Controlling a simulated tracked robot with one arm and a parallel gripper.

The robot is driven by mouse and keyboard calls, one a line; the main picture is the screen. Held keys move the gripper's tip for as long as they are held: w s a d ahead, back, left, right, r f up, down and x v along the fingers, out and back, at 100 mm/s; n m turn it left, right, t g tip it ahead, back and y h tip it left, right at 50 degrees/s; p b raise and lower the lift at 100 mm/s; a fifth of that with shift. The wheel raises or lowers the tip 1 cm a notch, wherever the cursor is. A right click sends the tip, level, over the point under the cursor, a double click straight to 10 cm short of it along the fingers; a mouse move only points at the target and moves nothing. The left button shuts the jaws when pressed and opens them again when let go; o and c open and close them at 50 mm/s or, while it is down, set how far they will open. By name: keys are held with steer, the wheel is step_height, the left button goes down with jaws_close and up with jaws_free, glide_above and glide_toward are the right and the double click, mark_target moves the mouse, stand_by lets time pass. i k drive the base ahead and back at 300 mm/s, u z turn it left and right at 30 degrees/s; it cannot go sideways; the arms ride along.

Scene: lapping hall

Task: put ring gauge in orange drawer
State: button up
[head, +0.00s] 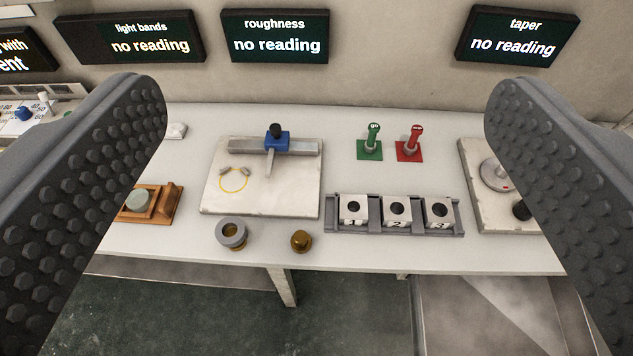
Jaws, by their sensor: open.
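My gripper (325,100) is open, with one studded grey finger at each side of the head view and nothing between them. The work table lies beyond and below the fingers. A grey ring (232,229), which looks like the ring gauge, is near the table's front edge with a brass-coloured part in or under it. I cannot tell whether they are joined. No orange drawer shows in this view.
A pale plate (213,190) with a blue-clamped bar (300,147) stands behind the ring. A brass knob-like piece (301,241) is to its right. A grey rack (449,229) holds three numbered blocks. Green (370,150) and red (410,151) stands are behind. An orange-brown holder (168,203) is left.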

mark_target(466, 335)
steer(key=u, duration=0.4)
steer(key=i, duration=0.35)
steer(key=u, duration=0.65)
